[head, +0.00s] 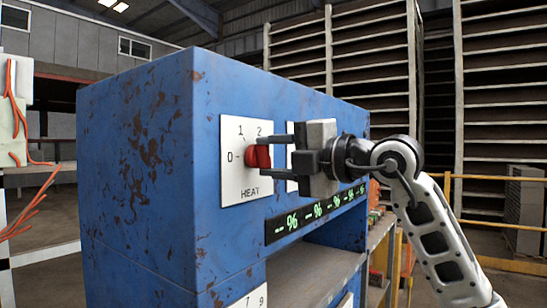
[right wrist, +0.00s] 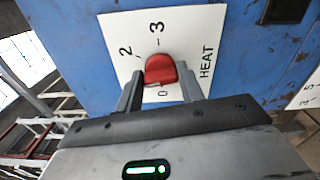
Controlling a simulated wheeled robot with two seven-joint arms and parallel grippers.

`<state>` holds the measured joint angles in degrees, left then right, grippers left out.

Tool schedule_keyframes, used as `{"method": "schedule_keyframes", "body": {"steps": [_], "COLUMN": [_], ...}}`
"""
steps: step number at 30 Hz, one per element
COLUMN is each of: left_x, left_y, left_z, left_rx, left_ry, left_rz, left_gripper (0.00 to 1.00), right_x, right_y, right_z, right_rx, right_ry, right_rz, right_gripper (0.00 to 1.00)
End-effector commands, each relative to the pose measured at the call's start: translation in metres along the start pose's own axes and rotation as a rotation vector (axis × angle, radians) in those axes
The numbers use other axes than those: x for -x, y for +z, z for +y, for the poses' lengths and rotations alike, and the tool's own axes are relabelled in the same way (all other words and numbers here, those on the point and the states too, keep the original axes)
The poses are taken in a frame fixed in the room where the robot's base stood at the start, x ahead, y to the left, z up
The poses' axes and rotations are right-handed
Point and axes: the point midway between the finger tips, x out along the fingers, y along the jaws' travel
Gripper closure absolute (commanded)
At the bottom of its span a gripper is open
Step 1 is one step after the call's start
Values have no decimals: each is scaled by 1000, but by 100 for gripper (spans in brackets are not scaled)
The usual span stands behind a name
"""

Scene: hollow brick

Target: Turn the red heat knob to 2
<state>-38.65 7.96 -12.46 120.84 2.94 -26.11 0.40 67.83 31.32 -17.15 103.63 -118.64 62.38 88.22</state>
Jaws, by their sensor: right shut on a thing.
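The red heat knob (head: 258,156) sits on a white dial plate (head: 241,186) on the side of a blue, rust-flecked cabinet. The plate shows 0, 1, 2 and HEAT in the head view. My right gripper (head: 268,155) reaches in from the right with its two fingers at the knob, shut on it. In the right wrist view the knob (right wrist: 160,69) is between the fingertips, with 0, 2 and 3 readable around it. The 1 is not visible there, and I cannot tell which mark the knob points to. My left gripper is not in view.
The blue cabinet (head: 140,190) fills the middle. A black strip with green percent displays (head: 312,214) runs below the dial. Another white plate (head: 248,299) shows lower down. Tall racks stand behind, and orange cables (head: 14,100) hang at the left.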

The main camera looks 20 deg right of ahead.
Motion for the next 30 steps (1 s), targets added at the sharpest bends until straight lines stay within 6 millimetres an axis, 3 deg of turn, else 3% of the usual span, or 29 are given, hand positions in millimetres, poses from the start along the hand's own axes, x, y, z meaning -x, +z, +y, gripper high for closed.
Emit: {"method": "schedule_keyframes", "body": {"steps": [15, 30], "left_x": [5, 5], "left_y": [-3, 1], "left_z": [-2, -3], "left_rx": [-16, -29], "left_ry": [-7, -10], "left_rz": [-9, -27], "left_gripper": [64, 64], "right_x": [0, 0], "right_y": [1, 1], "right_z": [0, -1], "right_rx": [-457, -660], "right_ry": [2, 3], "right_rz": [-3, -4], "right_gripper": [85, 85]}}
